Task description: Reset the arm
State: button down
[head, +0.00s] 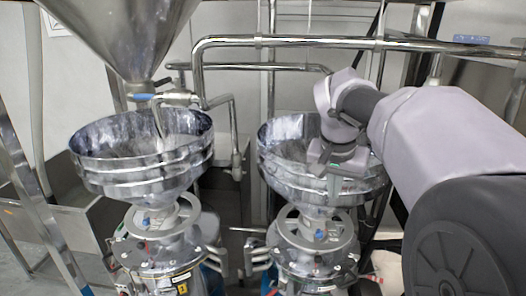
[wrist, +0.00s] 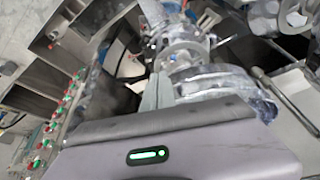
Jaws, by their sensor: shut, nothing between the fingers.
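My gripper is shut and empty. In the wrist view its two fingers (wrist: 158,80) are together, pointing up the picture, with the hopper (wrist: 225,78) just beyond and to the right. My grey arm reaches in from the right side of the head view and hides part of this hopper's right rim.
Steel pipes (head: 290,41) run behind the hoppers. A panel with several red and green buttons (wrist: 58,125) shows in the wrist view.

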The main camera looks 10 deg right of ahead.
jog(key=s+a+f+n+y+b, duration=0.1)
jog(key=s+a+f+b, duration=0.4)
jog(key=f+b, duration=0.5)
jog(key=s+a+f+n+t+y+b, duration=0.1)
jog(key=s+a+f+b, duration=0.5)
jog(key=f, duration=1.1)
jog(key=s+a+f+n+t+y+b, duration=0.1)
jog(key=s+a+f+b, duration=0.4)
jog(key=s+f+b, duration=0.6)
notch_tip(320, 180, down, 4)
jog(key=y+b, duration=0.1)
jog(key=b, duration=0.3)
jog(key=shift+s+a+r+y+b, duration=0.15)
jog(key=shift+a+r+y+b, duration=0.05)
jog(key=shift+a+y+b, duration=0.15)
